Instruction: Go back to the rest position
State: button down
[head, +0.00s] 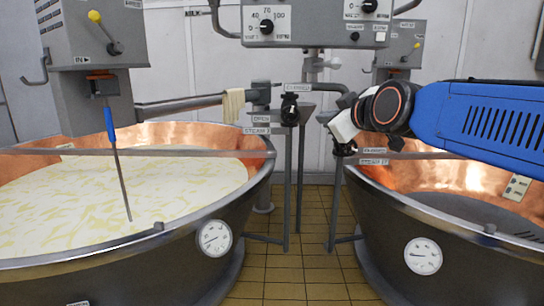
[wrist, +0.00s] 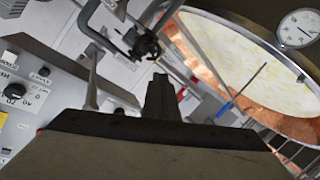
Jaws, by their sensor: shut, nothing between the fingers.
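My gripper (wrist: 160,92) shows in the wrist view at the bottom middle, its dark fingers together and nothing between them. In the head view my blue arm comes in from the right, above the right vat (head: 462,238). My wrist ends near the valve between the vats; the fingers cannot be made out clearly there. No task object is named, and my gripper carries nothing.
The left vat (head: 190,258) holds pale curd; a blue-handled rod (head: 110,125) hangs over it. A cloth (head: 233,105) hangs on the pipe. Control boxes (head: 316,22) hang above. A tiled floor gap (head: 300,262) lies between the vats.

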jog(key=s+d+f+m+g+h, duration=0.1)
jog(key=s+d+f+m+g, duration=0.2)
jog(key=s+f, duration=0.6)
jog(key=s+d+f+m+g+h, duration=0.2)
jog(key=s+d+f+m+g, duration=0.1)
jog(key=s+d+f, duration=0.4)
jog(key=s+d+f+m+g+h, duration=0.1)
jog(key=s+d+f+m+g, duration=0.2)
jog(key=s+f, duration=1)
notch_tip(320, 180, down, 6)
jog(key=d+m, duration=0.1)
jog(key=d, duration=0.1)
jog(key=shift+s+d+r+g+h, duration=0.2)
jog(key=shift+d+g+h, duration=0.1)
jog(key=shift+g+h, duration=0.1)
jog(key=shift+w, duration=0.1)
